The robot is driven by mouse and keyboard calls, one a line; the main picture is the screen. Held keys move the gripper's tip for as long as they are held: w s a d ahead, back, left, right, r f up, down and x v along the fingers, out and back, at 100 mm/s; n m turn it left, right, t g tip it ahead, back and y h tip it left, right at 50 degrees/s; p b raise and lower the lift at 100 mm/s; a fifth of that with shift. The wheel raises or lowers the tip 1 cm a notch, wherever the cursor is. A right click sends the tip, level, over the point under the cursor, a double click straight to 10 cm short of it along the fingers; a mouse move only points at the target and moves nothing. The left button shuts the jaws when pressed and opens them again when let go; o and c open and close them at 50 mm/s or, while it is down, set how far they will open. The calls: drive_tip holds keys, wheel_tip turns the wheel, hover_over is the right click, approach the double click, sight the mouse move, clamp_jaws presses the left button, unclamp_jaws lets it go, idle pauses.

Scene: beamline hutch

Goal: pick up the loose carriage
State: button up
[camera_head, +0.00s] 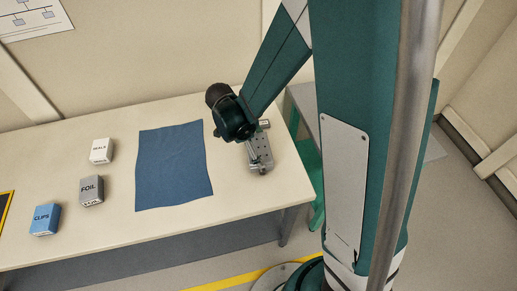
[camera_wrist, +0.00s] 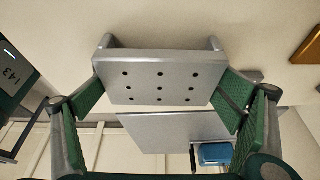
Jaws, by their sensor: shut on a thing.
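The loose carriage is a grey metal block with rows of small dark holes in its flat face. In the head view the carriage (camera_head: 261,153) is near the right end of the pale table, at or just above its top; I cannot tell whether it touches. In the wrist view the carriage (camera_wrist: 158,82) spans the space between the green finger pads, with its holed face towards the camera. My gripper (camera_wrist: 162,95) is shut on it, one pad at each side. In the head view my gripper (camera_head: 252,142) is partly hidden by my wrist.
A blue cloth (camera_head: 174,166) lies left of the carriage. Further left stand a white box (camera_head: 101,151), a grey FOIL box (camera_head: 91,190) and a blue CLIPS box (camera_head: 45,219). A grey surface (camera_head: 310,103) and a green stand (camera_head: 309,160) are beyond the table's right edge.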

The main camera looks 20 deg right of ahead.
sight(258, 147)
drive_tip(key=shift+r, duration=0.15)
drive_tip(key=shift+r+p, duration=1)
drive_tip(key=shift+r, duration=3.85)
